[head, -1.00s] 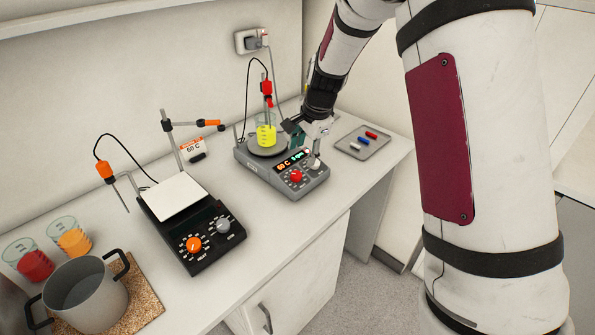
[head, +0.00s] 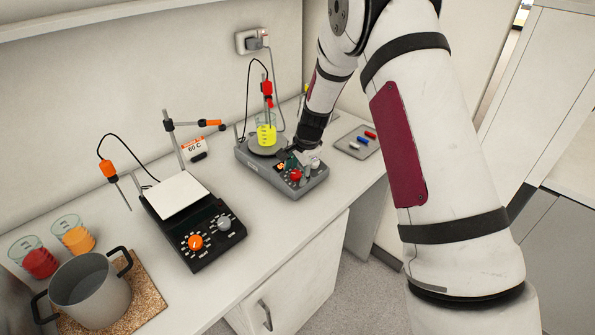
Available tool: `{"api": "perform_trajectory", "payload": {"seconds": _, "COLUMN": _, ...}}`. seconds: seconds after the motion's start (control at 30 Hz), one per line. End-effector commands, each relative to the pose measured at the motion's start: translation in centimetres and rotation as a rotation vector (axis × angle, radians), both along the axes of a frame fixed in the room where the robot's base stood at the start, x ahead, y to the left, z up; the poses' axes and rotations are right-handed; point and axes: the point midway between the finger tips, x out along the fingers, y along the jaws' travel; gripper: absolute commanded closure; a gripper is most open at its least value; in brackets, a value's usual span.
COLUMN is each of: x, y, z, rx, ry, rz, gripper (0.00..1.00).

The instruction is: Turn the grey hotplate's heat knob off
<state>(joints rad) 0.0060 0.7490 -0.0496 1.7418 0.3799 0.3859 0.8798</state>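The grey hotplate (head: 258,178) stands on the bench with a beaker of yellow liquid (head: 266,134) on its round plate. Its red knob (head: 295,175) is on the front panel, and a pale knob (head: 315,163) sits to the right of it. The panel's display is partly covered by my gripper. My gripper (head: 303,165) reaches down from the upper right over the front panel, close to the red knob. I cannot tell whether it touches the knob, or whether its fingers are open or shut. A red-topped probe (head: 266,89) hangs into the beaker.
A black hotplate (head: 198,257) with an orange knob (head: 195,242) stands to the left. Beakers of red (head: 39,263) and orange liquid (head: 77,239) and a pot (head: 90,292) are at the far left. A tray (head: 346,150) with small coloured bars lies behind my gripper.

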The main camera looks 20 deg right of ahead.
Motion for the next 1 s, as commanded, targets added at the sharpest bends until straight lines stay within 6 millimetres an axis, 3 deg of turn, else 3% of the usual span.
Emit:
{"api": "perform_trajectory", "payload": {"seconds": 0.03, "x": 0.00, "y": 0.00, "z": 0.01, "rx": 0.000, "ry": 0.000, "rz": 0.000, "gripper": 0.64}}
{"api": "perform_trajectory", "payload": {"seconds": 0.2, "x": -0.01, "y": 0.01, "z": 0.02, "rx": 0.000, "ry": 0.000, "rz": 0.000, "gripper": 1.00}}
{"api": "perform_trajectory", "payload": {"seconds": 0.63, "x": 0.01, "y": 0.05, "z": 0.02, "rx": -0.017, "ry": -0.011, "rz": 0.064, "gripper": 1.00}}
{"api": "perform_trajectory", "payload": {"seconds": 1.0, "x": 0.02, "y": -0.02, "z": -0.04, "rx": -0.093, "ry": -0.055, "rz": 0.337, "gripper": 1.00}}
